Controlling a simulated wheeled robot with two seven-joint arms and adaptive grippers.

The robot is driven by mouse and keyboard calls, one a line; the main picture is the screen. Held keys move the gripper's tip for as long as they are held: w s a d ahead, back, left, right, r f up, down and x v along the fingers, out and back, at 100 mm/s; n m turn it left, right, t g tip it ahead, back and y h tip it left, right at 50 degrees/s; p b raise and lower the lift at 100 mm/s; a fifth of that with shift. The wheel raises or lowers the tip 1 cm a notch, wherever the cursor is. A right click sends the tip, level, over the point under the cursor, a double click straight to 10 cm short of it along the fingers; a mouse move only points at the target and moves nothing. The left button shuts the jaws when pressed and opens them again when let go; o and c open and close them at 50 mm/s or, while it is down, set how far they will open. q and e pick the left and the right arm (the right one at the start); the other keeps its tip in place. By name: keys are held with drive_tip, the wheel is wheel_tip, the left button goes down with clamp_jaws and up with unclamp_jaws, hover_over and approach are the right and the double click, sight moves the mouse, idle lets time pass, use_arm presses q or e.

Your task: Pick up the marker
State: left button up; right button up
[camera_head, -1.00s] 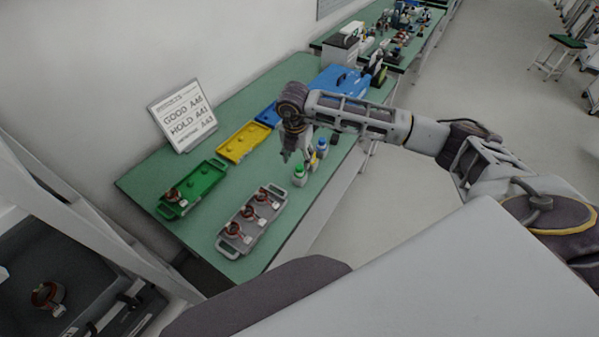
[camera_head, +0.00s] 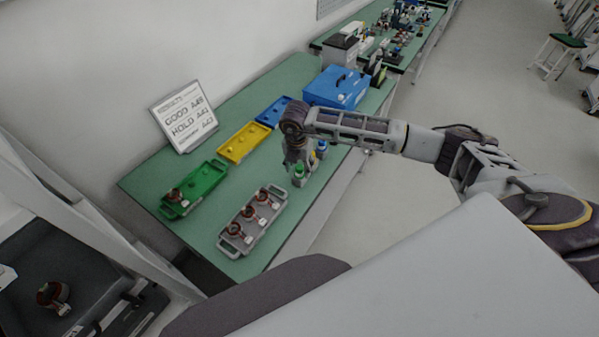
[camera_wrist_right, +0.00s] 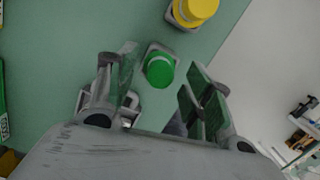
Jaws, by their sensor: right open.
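A green-capped marker (camera_head: 299,176) stands upright on the green table (camera_head: 215,222), near its right edge. In the right wrist view its green cap (camera_wrist_right: 159,70) shows from above, between the fingers. My right gripper (camera_head: 297,158) points down over it; in the wrist view the open gripper (camera_wrist_right: 163,85) has one finger on each side of the cap, with space between. A yellow-capped marker (camera_wrist_right: 196,9) stands close by, outside the fingers. A blue-capped marker (camera_head: 321,148) stands just behind in the head view. My left gripper is not in view.
A grey tray (camera_head: 236,250) holds several copper-wound parts. Green (camera_head: 213,178), yellow (camera_head: 243,143) and blue (camera_head: 271,112) trays line the table's wall side. A white sign (camera_head: 183,117) and a blue case (camera_head: 337,87) stand farther off.

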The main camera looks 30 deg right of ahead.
drive_tip(key=shift+w+f, duration=0.1)
drive_tip(key=shift+f, duration=0.95)
drive_tip(key=shift+c, duration=0.4)
drive_tip(key=c, duration=1)
